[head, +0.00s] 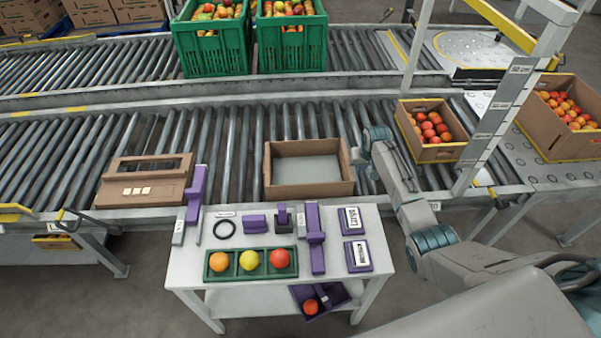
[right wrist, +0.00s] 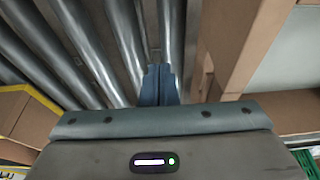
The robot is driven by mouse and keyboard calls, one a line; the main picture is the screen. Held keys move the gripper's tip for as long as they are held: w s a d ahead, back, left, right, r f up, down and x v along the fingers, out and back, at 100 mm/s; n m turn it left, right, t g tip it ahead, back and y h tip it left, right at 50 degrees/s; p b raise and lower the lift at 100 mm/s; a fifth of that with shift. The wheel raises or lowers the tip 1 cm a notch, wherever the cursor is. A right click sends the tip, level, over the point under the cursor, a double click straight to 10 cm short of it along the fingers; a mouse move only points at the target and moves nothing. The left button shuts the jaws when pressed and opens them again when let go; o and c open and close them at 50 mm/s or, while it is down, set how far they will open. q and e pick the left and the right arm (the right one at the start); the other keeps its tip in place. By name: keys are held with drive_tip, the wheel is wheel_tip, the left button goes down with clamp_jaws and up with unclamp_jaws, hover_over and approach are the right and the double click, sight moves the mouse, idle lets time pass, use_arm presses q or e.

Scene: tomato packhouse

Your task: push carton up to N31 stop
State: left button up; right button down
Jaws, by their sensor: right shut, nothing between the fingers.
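An open, empty brown carton (head: 310,190) sits on the near roller conveyor, behind the white table. My right gripper (head: 358,158) is shut and empty, just right of the carton's right wall. In the right wrist view the shut fingers (right wrist: 159,84) point down over the rollers, with the carton wall (right wrist: 243,45) to their right. Whether they touch the wall, I cannot tell. A flat brown carton-like piece with slots (head: 143,190) lies farther left on the conveyor. I cannot make out a label reading N31. My left gripper is not in view.
A carton of tomatoes (head: 436,153) stands right of my right arm, another (head: 558,140) farther right. Green crates (head: 215,62) stand on the far conveyor. The white table (head: 190,270) holds fruit and purple fixtures. Bare rollers (head: 232,145) lie left of the empty carton.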

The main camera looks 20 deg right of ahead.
drive_tip(key=shift+w+a+p, duration=0.15)
drive_tip(key=shift+w+a, duration=0.1)
drive_tip(key=shift+a, duration=0.5)
drive_tip(key=shift+w+a+p, duration=0.15)
drive_tip(key=shift+w+a, duration=0.05)
drive_tip(key=shift+a, duration=0.55)
drive_tip(key=shift+w+a, duration=0.2)
drive_tip(key=shift+a, duration=0.5)
drive_tip(key=shift+w+a, duration=0.2)
drive_tip(key=shift+a, duration=0.55)
drive_tip(key=shift+w+a+p, duration=0.2)
drive_tip(key=shift+w+a, duration=0.05)
drive_tip(key=shift+a, duration=0.5)
drive_tip(key=shift+w+a+p, duration=0.15)
drive_tip(key=shift+w+a, duration=0.05)
drive_tip(key=shift+a, duration=0.55)
drive_tip(key=shift+w+a+b, duration=0.1)
drive_tip(key=shift+w+a, duration=0.3)
drive_tip(key=shift+a, duration=1)
drive_tip(key=shift+w+a+b, duration=0.1)
drive_tip(key=shift+w+a, duration=0.35)
drive_tip(key=shift+a, duration=0.95)
drive_tip(key=shift+w+a+b, duration=0.1)
drive_tip(key=shift+w+a, duration=0.3)
drive_tip(key=shift+a, duration=1.1)
